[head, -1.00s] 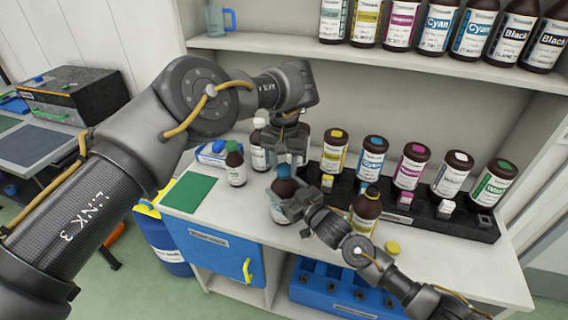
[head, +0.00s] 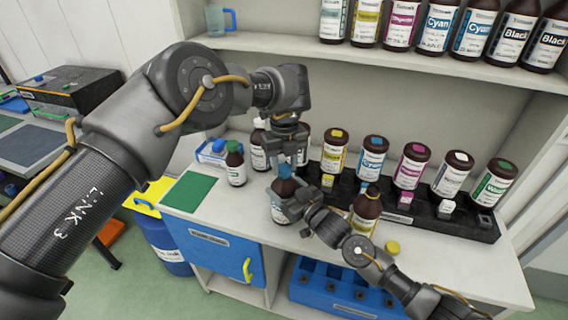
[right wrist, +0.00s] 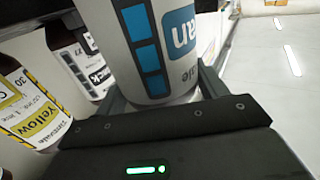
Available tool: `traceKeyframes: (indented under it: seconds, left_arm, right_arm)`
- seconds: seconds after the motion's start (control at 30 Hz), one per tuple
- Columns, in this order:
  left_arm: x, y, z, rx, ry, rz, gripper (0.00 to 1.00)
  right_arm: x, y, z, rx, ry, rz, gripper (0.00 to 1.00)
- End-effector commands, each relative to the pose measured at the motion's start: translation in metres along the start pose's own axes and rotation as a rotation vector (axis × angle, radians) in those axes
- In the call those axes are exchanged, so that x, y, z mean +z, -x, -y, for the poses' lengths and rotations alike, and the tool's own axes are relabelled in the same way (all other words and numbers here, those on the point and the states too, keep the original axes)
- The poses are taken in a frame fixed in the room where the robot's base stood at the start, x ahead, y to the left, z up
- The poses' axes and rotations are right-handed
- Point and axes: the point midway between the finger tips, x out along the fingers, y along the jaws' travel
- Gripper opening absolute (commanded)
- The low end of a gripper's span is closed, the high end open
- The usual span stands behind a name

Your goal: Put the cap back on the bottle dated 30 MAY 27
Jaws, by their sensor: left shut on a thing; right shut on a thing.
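A brown bottle (head: 281,210) with a white and blue label stands at the front of the counter. The right wrist view shows its Cyan label (right wrist: 155,45) close up. My right gripper (head: 291,210) is shut on this bottle's body. A blue cap (head: 284,171) is at the bottle's top. My left gripper (head: 288,162) is shut on the cap from above; whether the cap is seated cannot be told. A brown bottle with a yellow label (head: 365,212) stands to the right, and a yellow cap (head: 392,247) lies beside it. No date on the held bottle is readable.
A black rack (head: 425,212) with several capped bottles runs along the back right. A green-capped bottle (head: 236,165) and a green mat (head: 188,192) are on the left. A blue crate (head: 345,290) sits below the counter.

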Motion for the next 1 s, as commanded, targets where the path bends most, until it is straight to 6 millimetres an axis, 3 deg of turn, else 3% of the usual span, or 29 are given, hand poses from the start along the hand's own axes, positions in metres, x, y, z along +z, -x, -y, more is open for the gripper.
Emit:
traceKeyframes:
  seconds: [0.6, 0.7, 0.83, 0.87, 1.0]
  left_arm:
    - [0.0000, -0.0004, 0.0008, 0.001, -1.560, 0.002, 0.10]
    - [-0.0001, -0.0005, 0.0009, 0.001, -1.719, 0.002, 0.10]
    - [-0.0001, -0.0004, 0.0009, 0.001, -1.705, 0.002, 0.10]
    - [-0.0001, -0.0004, 0.0009, 0.001, -1.704, 0.002, 0.39]
    - [-0.0003, -0.0005, 0.0008, 0.001, -1.703, 0.002, 0.57]
  right_arm:
    - [0.0004, 0.0002, 0.0009, -0.002, 0.001, 0.000, 0.08]
    - [0.0004, 0.0002, 0.0010, -0.002, 0.001, 0.001, 0.08]
    - [0.0004, 0.0002, 0.0010, -0.002, 0.001, 0.000, 0.08]
    - [0.0004, 0.0002, 0.0010, -0.002, 0.001, 0.001, 0.08]
    - [0.0004, 0.0001, 0.0010, -0.002, 0.001, 0.001, 0.08]
